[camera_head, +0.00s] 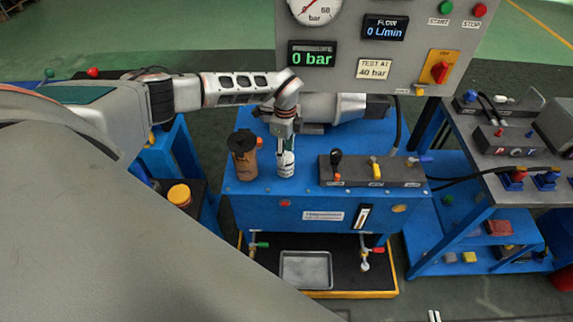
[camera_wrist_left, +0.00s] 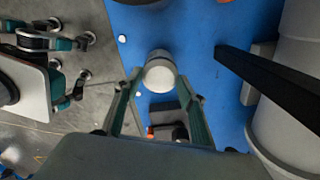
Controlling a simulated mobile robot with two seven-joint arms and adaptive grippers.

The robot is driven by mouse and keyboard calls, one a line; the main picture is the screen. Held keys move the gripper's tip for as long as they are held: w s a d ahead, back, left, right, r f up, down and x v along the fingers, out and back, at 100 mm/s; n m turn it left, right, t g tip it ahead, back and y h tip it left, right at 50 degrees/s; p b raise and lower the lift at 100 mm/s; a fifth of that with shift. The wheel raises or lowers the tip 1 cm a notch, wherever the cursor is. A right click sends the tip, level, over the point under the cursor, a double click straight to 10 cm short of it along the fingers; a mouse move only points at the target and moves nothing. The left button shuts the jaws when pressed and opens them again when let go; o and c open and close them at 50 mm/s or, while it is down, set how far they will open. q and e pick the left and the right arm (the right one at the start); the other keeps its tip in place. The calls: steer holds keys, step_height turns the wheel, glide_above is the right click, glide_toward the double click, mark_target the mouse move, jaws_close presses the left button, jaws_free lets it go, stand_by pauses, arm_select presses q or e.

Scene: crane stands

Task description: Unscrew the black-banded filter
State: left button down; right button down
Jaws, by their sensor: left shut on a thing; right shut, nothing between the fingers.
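A white canister filter (camera_head: 286,164) stands on the blue bench top, with dark marks near its upper part. My left gripper (camera_head: 286,146) reaches down over it from above and is shut on it. The wrist view shows the round white end of this filter (camera_wrist_left: 159,74) between the fingertips of the left gripper (camera_wrist_left: 158,80). A brown filter with a wide black top (camera_head: 243,165) stands just to its left, apart from the gripper. The fingers hide part of the white filter, so I cannot tell its band colour surely. Small pale tips of my right gripper (camera_head: 434,316) show at the bottom edge.
The blue bench (camera_head: 245,205) carries a grey valve block (camera_head: 335,180) with levers right of the filters. A grey gauge panel (camera_head: 345,40) and a large grey cylinder (camera_head: 325,107) stand behind. A metal tray (camera_head: 306,285) lies on the low shelf in front.

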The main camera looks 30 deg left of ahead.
arm_select(q)
steer(key=n, duration=0.5)
steer(key=c, duration=1.2)
jaws_free()
steer(key=shift+c, duration=0.6)
